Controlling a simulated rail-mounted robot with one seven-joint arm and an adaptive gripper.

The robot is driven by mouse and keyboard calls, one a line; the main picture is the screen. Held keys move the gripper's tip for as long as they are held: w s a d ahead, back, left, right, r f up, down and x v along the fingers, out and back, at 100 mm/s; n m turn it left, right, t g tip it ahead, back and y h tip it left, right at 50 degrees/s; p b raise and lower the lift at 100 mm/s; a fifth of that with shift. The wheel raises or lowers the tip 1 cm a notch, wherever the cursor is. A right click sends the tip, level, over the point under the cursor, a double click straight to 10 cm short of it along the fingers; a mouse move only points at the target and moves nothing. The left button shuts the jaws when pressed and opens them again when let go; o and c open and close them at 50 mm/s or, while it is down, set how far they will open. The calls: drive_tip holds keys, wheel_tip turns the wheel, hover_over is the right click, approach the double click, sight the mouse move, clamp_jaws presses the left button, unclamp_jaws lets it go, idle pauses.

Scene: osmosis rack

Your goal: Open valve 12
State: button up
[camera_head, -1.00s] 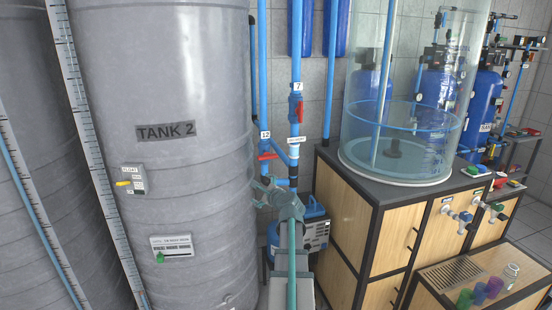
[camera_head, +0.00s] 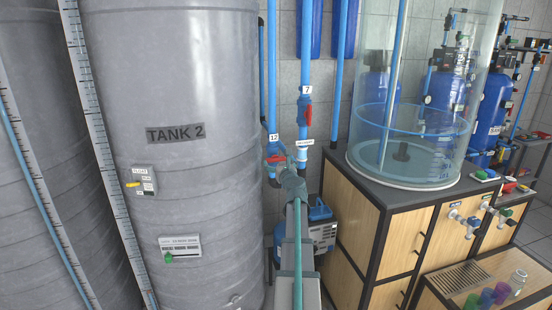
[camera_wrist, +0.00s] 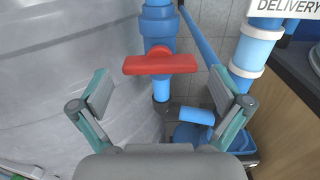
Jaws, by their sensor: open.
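The valve marked 12 is on a vertical blue pipe right of the grey tank. Its red handle (camera_head: 275,159) sits just below the 12 label (camera_head: 273,138) in the head view. In the wrist view the red handle (camera_wrist: 160,65) lies crosswise to the blue pipe (camera_wrist: 161,88). My gripper (camera_wrist: 162,98) is open and empty, its two fingers on either side of the pipe line. The handle lies ahead of and between the fingers, and no contact shows. In the head view my gripper (camera_head: 284,158) is at the handle and partly covers it.
The large grey tank 2 (camera_head: 190,90) stands close on the left. A second blue pipe with a red valve handle (camera_head: 308,115) marked 7 is just right. A blue and grey pump unit (camera_head: 321,230) is below, and a wooden cabinet (camera_head: 350,220) is to the right.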

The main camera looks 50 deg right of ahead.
sight(277, 160)
drive_tip(key=shift+p+x, duration=0.3)
drive_tip(key=shift+x, duration=1.6)
drive_tip(key=shift+c, duration=0.2)
drive_tip(key=c, duration=0.8)
